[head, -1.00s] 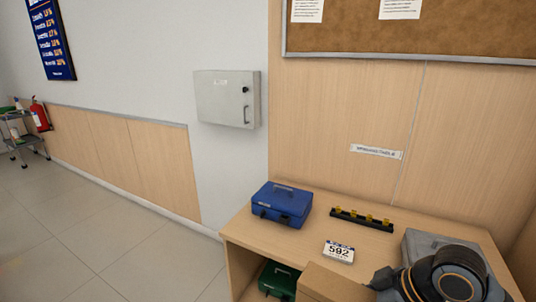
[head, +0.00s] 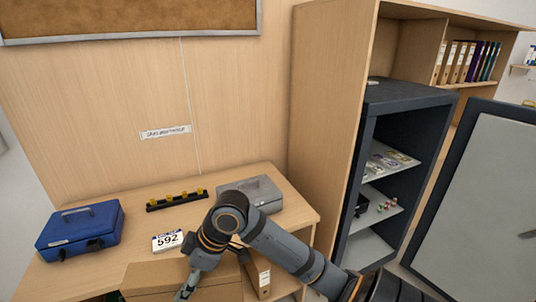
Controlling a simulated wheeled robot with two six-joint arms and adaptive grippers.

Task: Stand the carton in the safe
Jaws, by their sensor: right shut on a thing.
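The brown carton (head: 145,280) is at the bottom of the head view, in front of the desk, its lower part cut off by the frame. My right gripper (head: 184,292) is at the carton, shut on it; its fingertips are partly cut off at the bottom edge. The dark grey safe (head: 410,97) stands open to the right, well apart from the carton. Its upper shelf (head: 398,158) bears banknotes, and a shelf below holds a dark object and small rolls. The lowest visible compartment looks bare. My left gripper is not in view.
The open safe door (head: 475,195) fills the right side. A wooden partition (head: 325,110) stands between desk and safe.

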